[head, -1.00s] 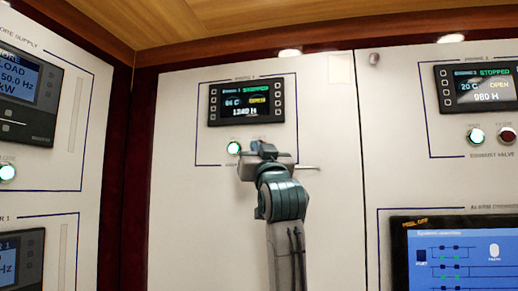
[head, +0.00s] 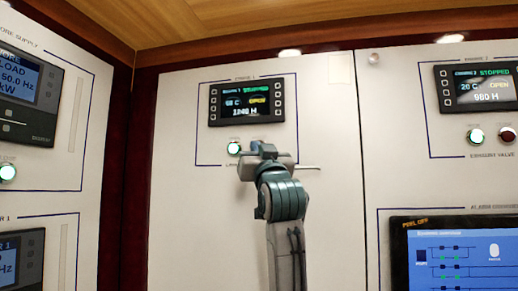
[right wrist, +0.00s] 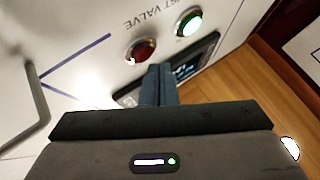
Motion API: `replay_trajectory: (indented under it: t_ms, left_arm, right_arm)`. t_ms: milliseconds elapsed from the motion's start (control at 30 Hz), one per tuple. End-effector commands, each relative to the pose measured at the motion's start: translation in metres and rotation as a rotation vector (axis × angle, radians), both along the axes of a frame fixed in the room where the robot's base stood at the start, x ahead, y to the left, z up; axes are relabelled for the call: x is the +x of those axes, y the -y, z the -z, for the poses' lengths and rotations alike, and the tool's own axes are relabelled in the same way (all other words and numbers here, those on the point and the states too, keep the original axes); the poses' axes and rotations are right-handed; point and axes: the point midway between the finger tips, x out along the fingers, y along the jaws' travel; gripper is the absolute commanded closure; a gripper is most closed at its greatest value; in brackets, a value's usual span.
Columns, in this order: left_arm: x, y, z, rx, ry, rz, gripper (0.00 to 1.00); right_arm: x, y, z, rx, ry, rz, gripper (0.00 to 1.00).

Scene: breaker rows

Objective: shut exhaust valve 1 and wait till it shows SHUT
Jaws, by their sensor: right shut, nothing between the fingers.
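The engine 1 display (head: 246,101) on the middle panel reads STOPPED in green and OPEN in yellow. Below it a green-lit button (head: 234,148) shows left of my right gripper (head: 262,149), which hides the spot to the green button's right. In the right wrist view the red, dimly lit button (right wrist: 141,50) and the bright green button (right wrist: 189,22) sit beside the lettering "VALVE". My right gripper (right wrist: 160,72) is shut and empty, its tips close to the red button. I cannot tell whether they touch it. My left gripper is out of view.
The right panel has an engine 2 display (head: 480,87), STOPPED and OPEN, with its own green (head: 475,136) and red (head: 507,135) buttons. Below is a blue alarm screen (head: 460,254). A bar handle (right wrist: 37,105) stands out in the right wrist view.

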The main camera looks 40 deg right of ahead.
Motion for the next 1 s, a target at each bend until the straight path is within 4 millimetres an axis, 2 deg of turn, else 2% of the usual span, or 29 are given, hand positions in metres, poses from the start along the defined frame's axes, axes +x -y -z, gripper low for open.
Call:
replay_trajectory:
  t_ms: [667,1000]
  left_arm:
    - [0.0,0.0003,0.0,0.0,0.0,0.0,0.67]
    - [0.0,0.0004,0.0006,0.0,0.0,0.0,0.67]
  right_arm:
    - [0.0003,0.0003,0.0001,0.0,0.0,0.0,1.0]
    - [0.0056,0.0067,-0.0003,0.0,0.0,0.0,1.0]
